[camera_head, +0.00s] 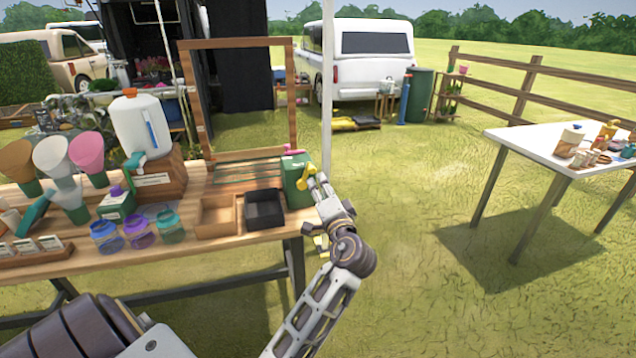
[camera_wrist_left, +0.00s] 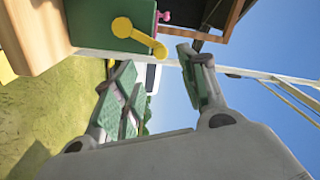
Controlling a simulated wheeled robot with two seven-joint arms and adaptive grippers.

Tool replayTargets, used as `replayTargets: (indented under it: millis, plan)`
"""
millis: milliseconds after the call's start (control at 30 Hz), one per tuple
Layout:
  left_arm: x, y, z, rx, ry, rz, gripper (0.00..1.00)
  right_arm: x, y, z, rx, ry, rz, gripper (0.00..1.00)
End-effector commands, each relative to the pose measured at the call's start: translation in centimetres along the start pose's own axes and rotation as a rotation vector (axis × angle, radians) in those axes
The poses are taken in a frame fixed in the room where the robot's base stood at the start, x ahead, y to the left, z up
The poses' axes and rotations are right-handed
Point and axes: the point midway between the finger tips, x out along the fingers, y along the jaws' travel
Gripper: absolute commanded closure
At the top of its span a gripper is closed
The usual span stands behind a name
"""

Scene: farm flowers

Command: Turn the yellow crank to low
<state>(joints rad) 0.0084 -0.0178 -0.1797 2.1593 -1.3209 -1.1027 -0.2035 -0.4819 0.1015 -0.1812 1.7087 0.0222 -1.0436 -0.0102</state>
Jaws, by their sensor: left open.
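A green box (camera_head: 296,180) stands at the right end of the wooden table. The yellow crank (camera_head: 309,172) is on its side; in the left wrist view the crank (camera_wrist_left: 123,27) has a round hub and an arm reaching right and down. My left gripper (camera_head: 322,192) is just right of the box. In the left wrist view its fingers (camera_wrist_left: 156,64) are spread, with the end of the crank's arm close to the gap between them. I see no firm contact. I cannot read any low mark. My right gripper is not in view.
A pink knob (camera_head: 292,150) sits on top of the green box. A black tray (camera_head: 265,208) and a wooden tray (camera_head: 217,215) lie left of it. A wooden frame (camera_head: 188,100) stands behind, and a white pole (camera_head: 328,90) rises nearby.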

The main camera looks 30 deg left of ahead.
Motion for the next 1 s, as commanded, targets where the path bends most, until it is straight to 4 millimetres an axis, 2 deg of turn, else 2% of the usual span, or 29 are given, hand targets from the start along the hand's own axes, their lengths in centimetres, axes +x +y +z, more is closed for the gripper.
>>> replayTargets:
  millis: [100,300,833,1000]
  plan:
    - [-1.1,0.0,0.0,0.001,0.0,0.001,0.58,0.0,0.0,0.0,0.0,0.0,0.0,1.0]
    - [-1.8,0.0,0.0,-0.001,0.0,0.0,0.58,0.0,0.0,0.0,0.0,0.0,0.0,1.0]
    - [-1.8,0.0,0.0,0.0,0.0,0.0,0.58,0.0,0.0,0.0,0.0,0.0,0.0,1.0]
    - [-1.7,1.3,-0.2,0.013,0.011,0.023,0.58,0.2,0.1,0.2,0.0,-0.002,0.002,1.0]
